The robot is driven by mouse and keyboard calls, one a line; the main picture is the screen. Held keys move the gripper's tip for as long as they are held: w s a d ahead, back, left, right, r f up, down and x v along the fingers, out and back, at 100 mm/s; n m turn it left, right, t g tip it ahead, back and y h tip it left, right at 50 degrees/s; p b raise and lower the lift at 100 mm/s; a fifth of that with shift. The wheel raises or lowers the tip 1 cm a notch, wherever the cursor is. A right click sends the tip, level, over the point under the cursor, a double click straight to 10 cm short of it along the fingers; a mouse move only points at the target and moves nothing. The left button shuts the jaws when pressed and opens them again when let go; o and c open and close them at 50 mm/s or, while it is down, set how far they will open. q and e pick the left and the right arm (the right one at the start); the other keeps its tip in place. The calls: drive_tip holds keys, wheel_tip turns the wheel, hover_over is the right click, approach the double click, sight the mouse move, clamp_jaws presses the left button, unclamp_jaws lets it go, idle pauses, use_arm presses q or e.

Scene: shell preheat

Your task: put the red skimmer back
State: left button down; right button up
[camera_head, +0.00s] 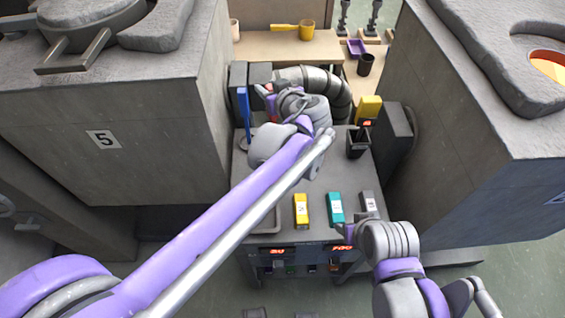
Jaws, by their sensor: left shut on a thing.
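My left arm reaches across the grey workstation (345,178) to its back left. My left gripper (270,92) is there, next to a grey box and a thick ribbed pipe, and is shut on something. A small red-orange patch (268,87) shows at its fingertips; it may be part of the red skimmer, but the arm hides most of it. I cannot make out the skimmer's shape. My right gripper (346,234) is at the front right of the workstation, close to a teal block. Its fingers are too small and turned away to tell open from shut.
A blue upright handle (243,108) stands at the workstation's left. Yellow (301,210), teal (336,207) and grey (369,203) blocks line the front. Large concrete blocks flank both sides. A wooden table (262,46) is behind.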

use_arm(q)
wheel_tip(320, 180, down, 10)
drive_tip(key=shift+d+b, duration=0.15)
drive_tip(key=shift+b, duration=0.3)
drive_tip(key=shift+r, duration=0.1)
drive_tip(key=c, duration=0.6)
unclamp_jaws()
drive_tip(key=shift+f, duration=0.2)
drive_tip(key=shift+o, duration=0.2)
